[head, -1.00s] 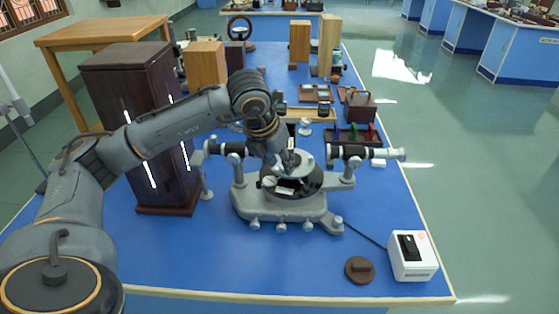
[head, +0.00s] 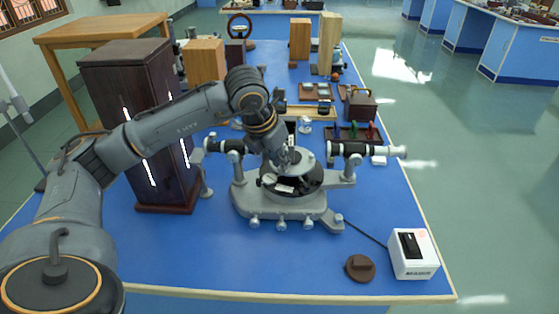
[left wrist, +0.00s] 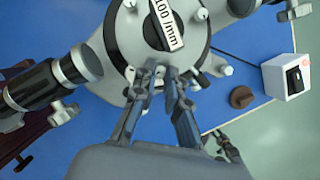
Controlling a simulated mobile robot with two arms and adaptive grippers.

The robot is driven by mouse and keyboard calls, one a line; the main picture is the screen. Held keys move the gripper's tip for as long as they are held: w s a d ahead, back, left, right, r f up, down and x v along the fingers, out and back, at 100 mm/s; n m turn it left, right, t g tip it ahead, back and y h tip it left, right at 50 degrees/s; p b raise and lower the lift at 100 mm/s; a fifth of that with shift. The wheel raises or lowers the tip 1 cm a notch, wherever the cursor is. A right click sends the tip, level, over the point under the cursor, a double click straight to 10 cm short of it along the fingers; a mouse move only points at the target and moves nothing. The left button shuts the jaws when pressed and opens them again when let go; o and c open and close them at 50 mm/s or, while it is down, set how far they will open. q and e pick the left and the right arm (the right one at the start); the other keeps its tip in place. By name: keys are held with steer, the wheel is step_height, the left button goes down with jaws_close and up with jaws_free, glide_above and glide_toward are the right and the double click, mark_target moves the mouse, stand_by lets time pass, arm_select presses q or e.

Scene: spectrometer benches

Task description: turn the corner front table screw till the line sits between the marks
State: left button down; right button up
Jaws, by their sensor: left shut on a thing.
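The grey spectrometer (head: 285,205) stands on the blue bench with its round table (head: 306,163) in the middle. In the left wrist view the pale table disc (left wrist: 118,40) carries a dark mount with a white "100 /mm" label (left wrist: 164,22). White table screws (left wrist: 201,13) show near its rim. The line and the marks cannot be made out.
Telescope tubes (head: 365,152) stick out on both sides of the table. A white switch box (head: 413,262) and a round brown piece (head: 360,268) lie at front right. A tall dark cabinet (head: 125,100) stands left. The front of the bench is mostly clear.

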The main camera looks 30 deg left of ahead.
arm_select(q)
steer(key=m+h+b, duration=0.1)
steer(key=m, duration=0.1)
steer(key=shift+a+f+m, duration=0.1)
steer(key=shift+a+m, duration=0.05)
steer(key=shift+m, duration=0.25)
steer(key=shift+w+a+m+g+h+b, duration=0.15)
steer(key=shift+m+g+h+b, duration=0.35)
steer(key=shift+m, duration=1.4)
steer(key=shift+m+h, duration=0.3)
steer(key=c, duration=1.4)
jaws_free()
steer(key=v, duration=1.2)
